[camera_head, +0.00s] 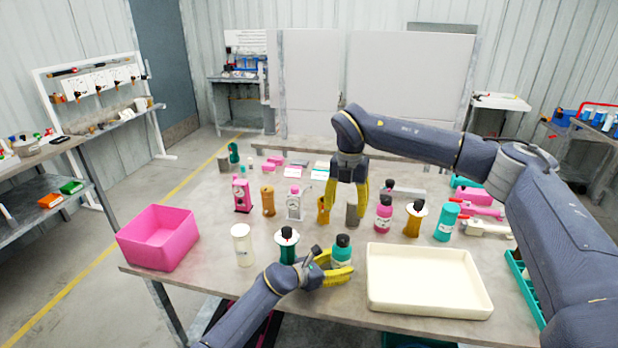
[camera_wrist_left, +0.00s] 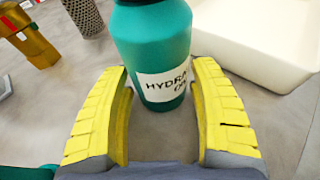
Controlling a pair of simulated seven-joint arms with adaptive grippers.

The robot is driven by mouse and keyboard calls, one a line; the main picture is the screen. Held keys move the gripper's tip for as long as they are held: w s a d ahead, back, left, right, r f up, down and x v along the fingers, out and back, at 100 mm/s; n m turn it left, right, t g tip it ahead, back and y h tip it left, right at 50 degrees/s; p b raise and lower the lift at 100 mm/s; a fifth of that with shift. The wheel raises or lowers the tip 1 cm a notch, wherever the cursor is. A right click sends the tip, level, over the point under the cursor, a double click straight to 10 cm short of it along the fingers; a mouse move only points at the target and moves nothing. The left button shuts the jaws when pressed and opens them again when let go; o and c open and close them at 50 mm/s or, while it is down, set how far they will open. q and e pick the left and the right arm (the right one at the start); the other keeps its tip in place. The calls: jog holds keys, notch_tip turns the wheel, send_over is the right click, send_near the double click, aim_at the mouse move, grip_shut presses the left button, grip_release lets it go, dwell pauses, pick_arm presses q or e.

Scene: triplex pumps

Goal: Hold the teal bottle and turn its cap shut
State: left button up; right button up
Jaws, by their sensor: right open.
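The teal bottle (camera_head: 342,249) stands upright on the table, with a dark top (camera_head: 342,239). In the left wrist view the teal bottle (camera_wrist_left: 152,45) shows a white label with "HYDRA" on it; its top is cut off. My left gripper (camera_head: 340,266) is open and low at the bottle's near side. In the left wrist view its yellow fingers (camera_wrist_left: 160,80) flank the bottle's lower part, with gaps on both sides. My right gripper (camera_head: 346,212) is open and empty, pointing down behind the bottle. I cannot tell whether the cap is fully seated.
A cream tray (camera_head: 428,308) lies right of the bottle. A teal object with a black knob (camera_head: 287,248) and a white cylinder (camera_head: 242,244) stand to the left. A pink bin (camera_head: 157,262) is at the left corner. Pink and amber bottles and another teal bottle (camera_head: 446,222) stand behind.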

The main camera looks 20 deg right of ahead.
pick_arm(q)
jog(key=o, duration=0.3)
jog(key=shift+o, duration=0.2)
